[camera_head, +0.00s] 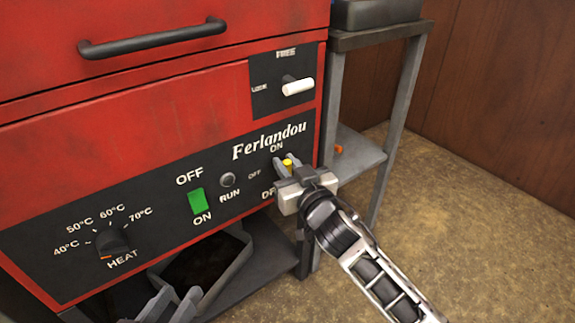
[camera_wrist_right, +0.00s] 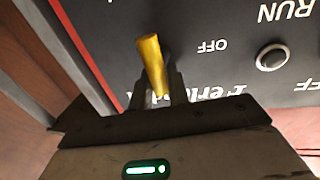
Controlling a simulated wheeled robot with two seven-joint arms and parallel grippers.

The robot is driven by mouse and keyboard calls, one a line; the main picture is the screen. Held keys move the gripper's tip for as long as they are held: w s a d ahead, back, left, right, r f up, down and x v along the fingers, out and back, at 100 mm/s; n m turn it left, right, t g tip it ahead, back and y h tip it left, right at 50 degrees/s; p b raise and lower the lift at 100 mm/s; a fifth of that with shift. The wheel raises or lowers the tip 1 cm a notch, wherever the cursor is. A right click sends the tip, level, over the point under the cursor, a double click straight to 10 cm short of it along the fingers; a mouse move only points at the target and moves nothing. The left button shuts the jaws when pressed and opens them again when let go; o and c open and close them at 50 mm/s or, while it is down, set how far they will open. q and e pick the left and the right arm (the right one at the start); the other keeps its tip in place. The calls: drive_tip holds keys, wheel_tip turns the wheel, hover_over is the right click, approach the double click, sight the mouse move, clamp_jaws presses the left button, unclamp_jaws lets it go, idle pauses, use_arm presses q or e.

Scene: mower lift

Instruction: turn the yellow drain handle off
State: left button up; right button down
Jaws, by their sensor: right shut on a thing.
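The yellow drain handle (camera_head: 288,163) is on the black panel of the red machine, below the ON label and right of the OFF label. It also shows in the right wrist view (camera_wrist_right: 151,62), standing out from the panel towards the camera. My right gripper (camera_head: 284,167) is shut on the handle, with a finger on either side; its fingers show in the wrist view (camera_wrist_right: 165,90). The gripper body hides most of the drain label and the handle's base. My left gripper (camera_head: 171,305) is low in the head view, its two fingers apart and empty.
A grey tray (camera_head: 235,272) sits below. A grey metal stand (camera_head: 398,100) is close on the right. Open floor lies further right.

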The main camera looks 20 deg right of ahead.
use_arm(q)
drive_tip(key=shift+f, duration=0.1)
use_arm(e)
drive_tip(key=shift+f+n, duration=0.1)
drive_tip(key=shift+n, duration=0.2)
drive_tip(key=n, duration=0.3)
drive_tip(key=shift+s+a+f+n+t+b, duration=0.1)
drive_tip(key=shift+a+f+n+t+b, duration=0.05)
drive_tip(key=shift+a+n+t+b, duration=0.2)
drive_tip(key=n+y, duration=0.1)
drive_tip(key=n, duration=0.3)
drive_tip(key=f+n+y+b, duration=0.1)
drive_tip(key=n, duration=0.4)
drive_tip(key=n+y+b, duration=0.1)
drive_tip(key=n, duration=0.3)
drive_tip(key=shift+s+a+f+n+t, duration=0.2)
drive_tip(key=shift+a+f+n+t, duration=0.05)
drive_tip(key=shift+a+n+t, duration=0.15)
use_arm(q)
drive_tip(key=shift+d+r+n+t+h+b, duration=0.3)
drive_tip(key=shift+d+r+n+h, duration=0.2)
drive_tip(key=shift+n+h, duration=0.15)
use_arm(e)
drive_tip(key=shift+f+n+y, duration=0.1)
drive_tip(key=shift+n+y, duration=0.5)
drive_tip(key=shift+n, duration=0.35)
drive_tip(key=c, duration=1.4)
unclamp_jaws()
